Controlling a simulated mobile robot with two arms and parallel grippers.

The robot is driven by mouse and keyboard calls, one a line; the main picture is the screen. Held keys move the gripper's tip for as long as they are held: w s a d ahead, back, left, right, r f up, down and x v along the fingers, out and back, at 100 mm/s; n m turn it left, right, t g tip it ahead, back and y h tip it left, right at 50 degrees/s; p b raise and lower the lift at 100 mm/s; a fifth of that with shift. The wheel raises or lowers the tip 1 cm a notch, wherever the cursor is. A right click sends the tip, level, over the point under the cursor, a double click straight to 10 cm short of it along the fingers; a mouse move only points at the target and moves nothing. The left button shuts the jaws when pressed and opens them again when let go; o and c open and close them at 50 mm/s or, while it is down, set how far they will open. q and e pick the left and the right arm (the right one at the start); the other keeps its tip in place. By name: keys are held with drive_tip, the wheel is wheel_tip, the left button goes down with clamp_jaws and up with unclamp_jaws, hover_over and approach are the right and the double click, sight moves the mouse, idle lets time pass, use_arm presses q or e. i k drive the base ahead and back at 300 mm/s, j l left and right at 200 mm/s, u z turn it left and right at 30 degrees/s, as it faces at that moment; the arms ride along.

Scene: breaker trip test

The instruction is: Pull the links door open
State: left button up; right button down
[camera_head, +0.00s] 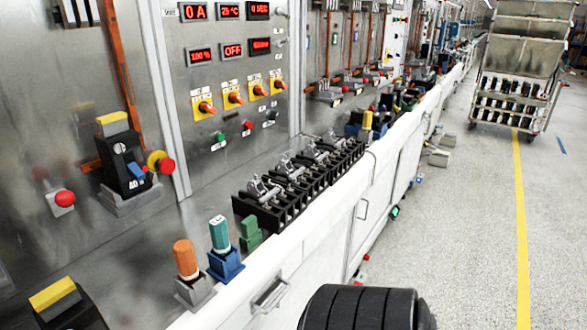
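White cabinet fronts run along the front of the bench. A handle (270,293) sits on the near front, below the coloured tools. A second, upright handle (362,209) sits on a white door (372,220) further along, and this door looks shut. No label shows which one is the links door. Neither of my grippers is in view.
A row of black clamp blocks (283,205) stands on the bench. Orange (186,260) and teal (219,234) handles stand in holders nearby. A black ribbed object (358,308) fills the bottom middle. A wheeled rack (515,95) stands far right. The floor (460,230) is mostly clear.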

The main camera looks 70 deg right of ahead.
sight(325, 266)
drive_tip(key=z, duration=2.3)
